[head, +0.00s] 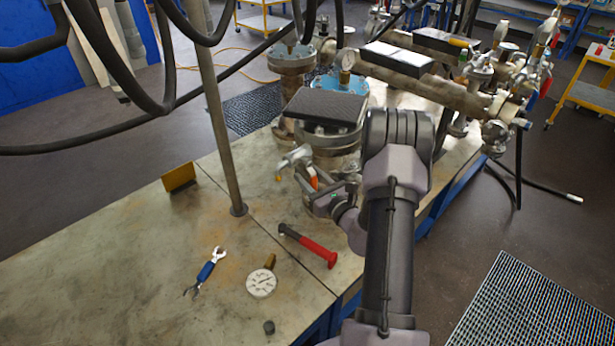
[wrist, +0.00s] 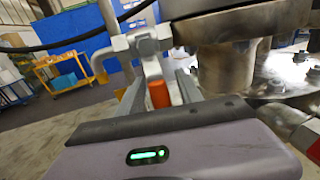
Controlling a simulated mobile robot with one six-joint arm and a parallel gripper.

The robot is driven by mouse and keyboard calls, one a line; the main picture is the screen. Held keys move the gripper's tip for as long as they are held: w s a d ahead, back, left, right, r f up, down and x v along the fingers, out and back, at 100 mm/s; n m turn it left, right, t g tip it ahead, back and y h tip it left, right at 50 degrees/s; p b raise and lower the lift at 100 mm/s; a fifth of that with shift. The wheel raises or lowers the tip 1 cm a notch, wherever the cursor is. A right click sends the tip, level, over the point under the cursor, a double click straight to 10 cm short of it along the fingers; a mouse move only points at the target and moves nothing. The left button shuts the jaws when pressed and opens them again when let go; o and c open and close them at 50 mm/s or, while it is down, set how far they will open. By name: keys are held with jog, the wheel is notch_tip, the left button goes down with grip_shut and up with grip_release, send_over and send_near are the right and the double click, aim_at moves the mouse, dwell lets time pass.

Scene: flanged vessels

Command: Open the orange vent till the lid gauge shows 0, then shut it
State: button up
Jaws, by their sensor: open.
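The orange vent handle (head: 314,182) hangs below a silver valve body (head: 296,157) on the near side of the flanged vessel (head: 338,140). In the wrist view the orange handle (wrist: 158,94) sits between the two fingers of my gripper (wrist: 160,90). The gripper is open, with a visible gap beside the handle; I cannot tell whether either finger touches it. In the head view my gripper (head: 318,192) is right at the handle, partly covered by my arm. A gauge (head: 346,59) stands by the blue lid (head: 342,83); its reading is too small to tell.
A black slab (head: 325,107) lies over the vessel top. A steel post (head: 220,110) rises from the bench. A red-handled hammer (head: 308,245), a loose gauge (head: 261,282), a blue-handled tool (head: 206,270) and a yellow bracket (head: 179,177) lie on the bench (head: 150,260). Hoses hang at upper left.

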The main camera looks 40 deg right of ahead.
jog(key=shift+w, duration=0.5)
grip_shut()
dwell(1.1)
